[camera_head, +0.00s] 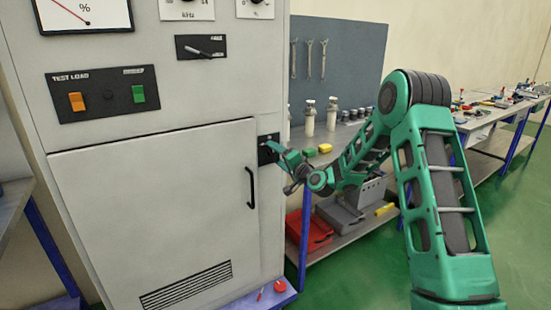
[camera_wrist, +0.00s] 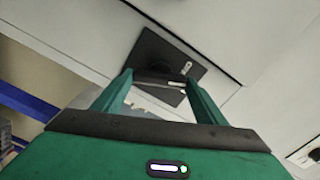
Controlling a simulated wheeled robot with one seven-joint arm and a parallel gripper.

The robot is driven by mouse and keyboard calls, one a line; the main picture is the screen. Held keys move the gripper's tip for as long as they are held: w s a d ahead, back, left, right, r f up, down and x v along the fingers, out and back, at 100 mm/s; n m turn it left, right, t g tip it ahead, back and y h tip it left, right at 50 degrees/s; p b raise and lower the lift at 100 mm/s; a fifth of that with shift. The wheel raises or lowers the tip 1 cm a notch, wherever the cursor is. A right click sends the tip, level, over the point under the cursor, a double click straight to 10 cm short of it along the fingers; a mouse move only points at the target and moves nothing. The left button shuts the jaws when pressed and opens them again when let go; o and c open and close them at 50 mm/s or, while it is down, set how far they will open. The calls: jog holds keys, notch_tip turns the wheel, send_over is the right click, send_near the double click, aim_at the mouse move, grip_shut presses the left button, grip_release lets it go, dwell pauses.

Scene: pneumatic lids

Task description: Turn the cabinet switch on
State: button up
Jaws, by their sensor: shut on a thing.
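The cabinet switch is a small black plate (camera_head: 264,158) with a dark knob, on the narrow right-hand side of the grey cabinet's (camera_head: 160,180) front, above the door handle's level. My gripper (camera_head: 272,146) reaches it from the right. In the wrist view the plate (camera_wrist: 150,48) looks tilted, with a small light mark on it. The two green fingers of my gripper (camera_wrist: 158,78) stand on either side of the dark knob and are shut on it. The knob's exact angle is partly hidden by the fingers and is hard to tell.
The cabinet door is closed, with a black handle (camera_head: 251,187) just below the switch. Orange and green rockers sit on a test load panel (camera_head: 103,93). A workbench (camera_head: 350,130) with bottles and a red bin (camera_head: 312,230) stands behind my arm. Green floor is free at right.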

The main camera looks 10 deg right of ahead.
jog(key=m, duration=0.4)
jog(key=shift+d+f+m, duration=0.25)
jog(key=shift+f+m, duration=0.05)
jog(key=shift+m, duration=0.1)
dwell(0.4)
jog(key=o, duration=0.8)
jog(key=shift+f, duration=0.1)
jog(key=shift+c, duration=0.2)
jog(key=v, duration=1)
jog(key=shift+s, duration=0.3)
